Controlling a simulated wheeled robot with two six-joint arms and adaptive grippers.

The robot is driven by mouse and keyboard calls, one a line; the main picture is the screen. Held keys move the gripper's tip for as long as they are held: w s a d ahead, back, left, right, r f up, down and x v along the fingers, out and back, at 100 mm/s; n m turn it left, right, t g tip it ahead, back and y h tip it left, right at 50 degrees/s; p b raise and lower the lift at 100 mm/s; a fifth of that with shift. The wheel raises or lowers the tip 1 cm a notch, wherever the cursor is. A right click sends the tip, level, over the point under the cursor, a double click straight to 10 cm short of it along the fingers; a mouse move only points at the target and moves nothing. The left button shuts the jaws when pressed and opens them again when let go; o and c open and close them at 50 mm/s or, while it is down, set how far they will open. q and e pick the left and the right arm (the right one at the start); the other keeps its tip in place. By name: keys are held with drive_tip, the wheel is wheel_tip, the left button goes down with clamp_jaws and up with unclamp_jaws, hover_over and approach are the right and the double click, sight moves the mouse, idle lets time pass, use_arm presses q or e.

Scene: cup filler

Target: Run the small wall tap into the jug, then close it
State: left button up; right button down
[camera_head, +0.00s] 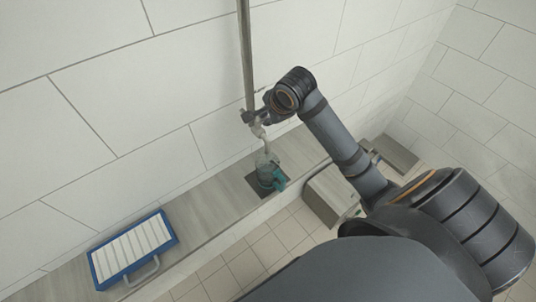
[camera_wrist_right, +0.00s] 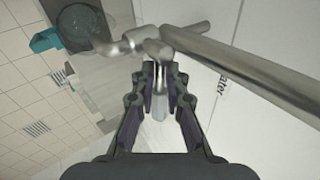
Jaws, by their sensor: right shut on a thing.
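The wall tap (camera_head: 257,126) hangs on a metal pipe (camera_head: 245,50) against the tiled wall. My right gripper (camera_head: 262,114) is at the tap and shut on its lever. In the right wrist view its fingers (camera_wrist_right: 161,82) close around the metal lever (camera_wrist_right: 159,104), beside the pipe. The spout (camera_wrist_right: 110,48) points toward the jug. The clear jug (camera_head: 265,165) with a teal handle (camera_head: 279,179) stands upright below the spout; it also shows in the wrist view (camera_wrist_right: 82,22). I cannot clearly tell whether water runs or how full the jug is. My left gripper is out of view.
The jug stands on a dark square (camera_head: 252,182) on a grey ledge (camera_head: 205,205). A blue-framed, white-slatted piece (camera_head: 132,248) with a grey handle lies at the ledge's left. A grey box (camera_head: 328,197) stands to the right. The ledge between jug and blue frame is clear.

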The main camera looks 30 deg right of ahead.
drive_tip(key=shift+w+d+n+y, duration=0.15)
drive_tip(key=shift+n+y, duration=0.45)
drive_tip(key=shift+n, duration=0.3)
drive_tip(key=c, duration=1.3)
unclamp_jaws()
drive_tip(key=shift+w, duration=0.1)
wheel_tip(320, 180, up, 10)
